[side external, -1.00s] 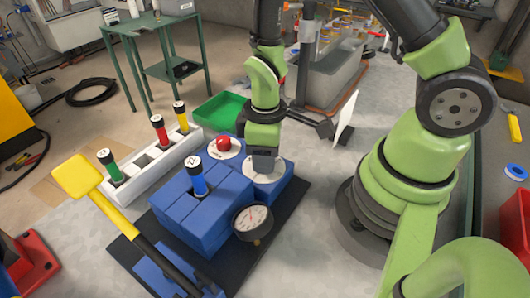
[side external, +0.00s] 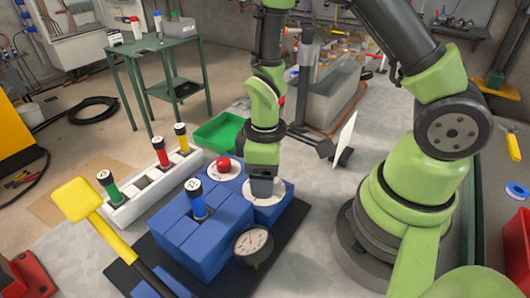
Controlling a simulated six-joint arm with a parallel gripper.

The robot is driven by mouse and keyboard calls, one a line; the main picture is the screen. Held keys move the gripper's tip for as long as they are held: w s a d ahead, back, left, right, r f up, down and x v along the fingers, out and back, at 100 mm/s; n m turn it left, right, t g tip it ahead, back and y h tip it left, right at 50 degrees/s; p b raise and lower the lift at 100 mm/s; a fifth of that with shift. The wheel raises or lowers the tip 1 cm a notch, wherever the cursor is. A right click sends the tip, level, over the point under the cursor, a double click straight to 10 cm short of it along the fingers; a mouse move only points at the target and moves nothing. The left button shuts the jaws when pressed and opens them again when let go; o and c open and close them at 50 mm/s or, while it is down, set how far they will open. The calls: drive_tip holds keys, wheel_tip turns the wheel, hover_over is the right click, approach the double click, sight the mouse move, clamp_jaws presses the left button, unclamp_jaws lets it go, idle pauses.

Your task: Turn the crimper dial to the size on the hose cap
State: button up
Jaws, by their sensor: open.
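The blue crimper (side external: 205,240) stands on a dark mat in the middle. Its white round dial (side external: 280,198) is on the top at the right, partly hidden by my gripper. My gripper (side external: 262,190) points down over the dial, its jaws open. I cannot tell whether the fingers touch anything there. A hose end with a blue body and a black, white-topped cap (side external: 194,185) stands upright in the crimper. The cap carries a dark mark that is too small to read surely. The dial's markings are not legible.
A red button (side external: 224,165) and a pressure gauge (side external: 252,244) sit on the crimper. A yellow-ended lever (side external: 75,198) slants at left. A white rack (side external: 150,190) holds green, red and yellow capped pieces. A green tray (side external: 215,132) and an upright white panel (side external: 345,137) stand behind.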

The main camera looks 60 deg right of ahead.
wheel_tip(320, 180, up, 9)
drive_tip(key=shift+d, duration=0.2)
drive_tip(key=shift+r, duration=0.1)
wheel_tip(320, 180, up, 9)
drive_tip(key=m+t, duration=0.3)
drive_tip(key=m, duration=0.1)
hover_over(276, 191)
drive_tip(key=s+r+m+t+y, duration=0.1)
drive_tip(key=s+r+m+t, duration=0.3)
drive_tip(key=s+r+m, duration=0.1)
drive_tip(key=shift+s+r+y, duration=0.3)
drive_tip(key=shift+s+r, duration=0.45)
idle(1.0)
